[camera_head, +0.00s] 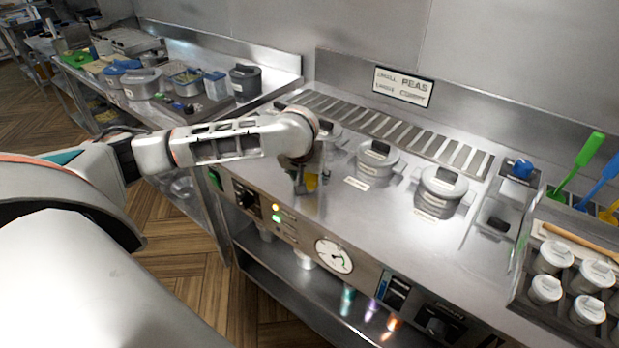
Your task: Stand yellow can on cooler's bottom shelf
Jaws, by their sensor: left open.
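My left arm reaches in from the left. My right gripper is not in view. I cannot make out a cooler for certain in this view.
Lidded grey pots (441,192) stand in the range top to the right of my gripper. A tray of white-lidded cups (546,289) is at the right. Under the range, a shelf (290,280) holds small items. A cluttered steel counter (215,118) stands at the left.

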